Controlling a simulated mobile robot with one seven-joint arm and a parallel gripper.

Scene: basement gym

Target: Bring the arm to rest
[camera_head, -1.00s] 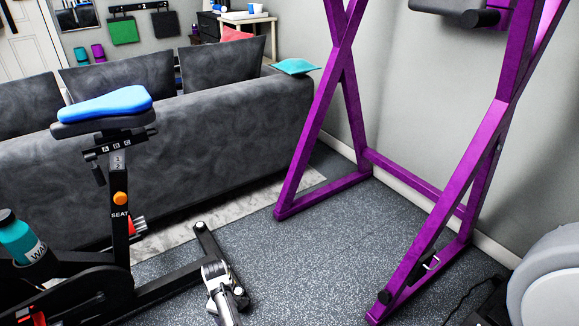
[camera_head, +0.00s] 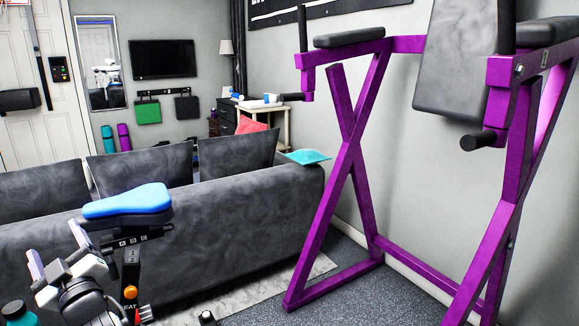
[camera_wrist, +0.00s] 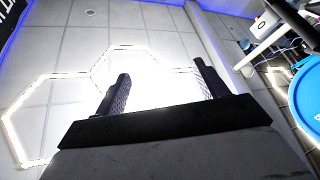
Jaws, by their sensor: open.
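My gripper (camera_head: 57,255) is at the lower left of the head view, raised in front of the exercise bike and left of its blue seat (camera_head: 128,201). In the wrist view my gripper (camera_wrist: 163,82) has its two dark fingers spread apart, with nothing between them. The wrist camera looks up at a pale panelled ceiling (camera_wrist: 150,20) with glowing hexagonal lights (camera_wrist: 125,47). My arm hides part of the bike.
A dark grey sofa (camera_head: 235,225) stands behind the bike. A purple exercise frame (camera_head: 330,205) with black pads stands at the right by the wall. A teal bottle (camera_head: 14,311) is at the lower left corner. Some speckled floor (camera_head: 340,295) is clear.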

